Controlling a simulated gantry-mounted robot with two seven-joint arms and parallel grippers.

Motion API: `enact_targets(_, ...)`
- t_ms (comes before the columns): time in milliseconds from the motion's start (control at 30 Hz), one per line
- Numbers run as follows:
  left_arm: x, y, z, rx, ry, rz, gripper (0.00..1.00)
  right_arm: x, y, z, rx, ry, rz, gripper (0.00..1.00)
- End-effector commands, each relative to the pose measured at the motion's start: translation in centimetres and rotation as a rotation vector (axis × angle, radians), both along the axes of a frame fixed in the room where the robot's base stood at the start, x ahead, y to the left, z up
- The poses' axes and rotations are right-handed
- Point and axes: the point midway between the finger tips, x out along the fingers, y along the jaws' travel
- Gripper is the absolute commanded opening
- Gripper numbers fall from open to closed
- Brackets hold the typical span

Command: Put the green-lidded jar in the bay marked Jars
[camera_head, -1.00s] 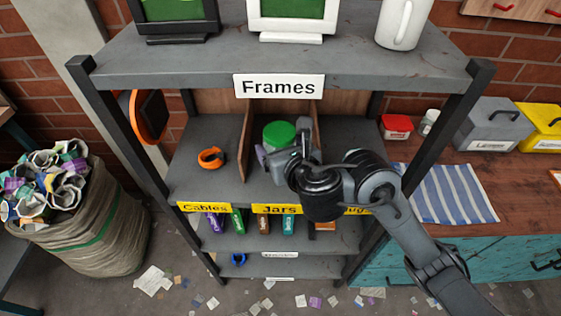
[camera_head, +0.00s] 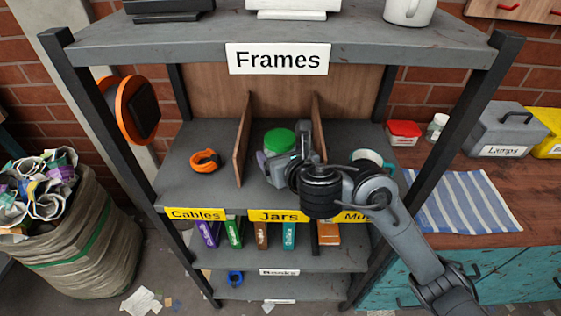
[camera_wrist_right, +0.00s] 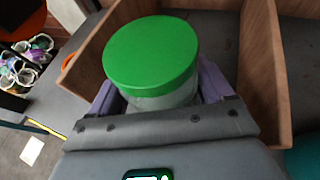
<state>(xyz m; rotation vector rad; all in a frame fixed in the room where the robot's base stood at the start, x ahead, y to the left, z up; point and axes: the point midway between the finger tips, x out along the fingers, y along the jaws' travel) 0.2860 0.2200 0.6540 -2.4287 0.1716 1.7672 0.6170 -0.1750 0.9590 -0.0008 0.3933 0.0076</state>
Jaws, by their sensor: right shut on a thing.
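The green-lidded jar (camera_head: 280,142) is upright in the middle bay of the shelf, between two wooden dividers and behind the yellow Jars label (camera_head: 278,216). In the right wrist view the jar's green lid (camera_wrist_right: 150,55) fills the middle, with its pale body (camera_wrist_right: 165,98) below. My right gripper (camera_head: 284,160) is shut on the jar, with a purple finger on each side of it. Whether the jar's base touches the shelf is hidden by the gripper. My left gripper is not in view.
The wooden dividers (camera_head: 242,140) (camera_head: 318,130) stand close on both sides. An orange cable coil (camera_head: 205,161) lies in the Cables bay (camera_head: 195,214). A mug (camera_head: 368,158) is partly hidden behind my arm in the right bay. The upper shelf (camera_head: 200,52) overhangs the bays.

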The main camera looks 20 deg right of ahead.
Motion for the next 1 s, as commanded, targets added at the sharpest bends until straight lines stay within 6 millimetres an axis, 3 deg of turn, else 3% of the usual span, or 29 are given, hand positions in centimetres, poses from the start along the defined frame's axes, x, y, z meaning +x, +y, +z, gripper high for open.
enact_targets(67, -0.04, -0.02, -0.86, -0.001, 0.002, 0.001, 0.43, 0.21, -0.08, -0.44, 0.002, -0.003, -0.001, 0.43)
enact_targets(500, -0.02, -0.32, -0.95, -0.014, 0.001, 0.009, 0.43, 0.25, -0.12, -0.70, 0.000, -0.003, 0.000, 0.43)
enact_targets(533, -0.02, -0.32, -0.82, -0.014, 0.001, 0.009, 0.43, 0.25, -0.09, -0.60, 0.000, -0.002, 0.000, 0.85)
enact_targets(633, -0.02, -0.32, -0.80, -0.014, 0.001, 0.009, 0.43, 0.25, -0.09, -0.59, 0.000, -0.001, 0.000, 1.00)
enact_targets(1000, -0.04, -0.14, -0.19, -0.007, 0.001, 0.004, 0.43, 0.07, -0.11, 0.01, 0.002, -0.001, -0.001, 1.00)
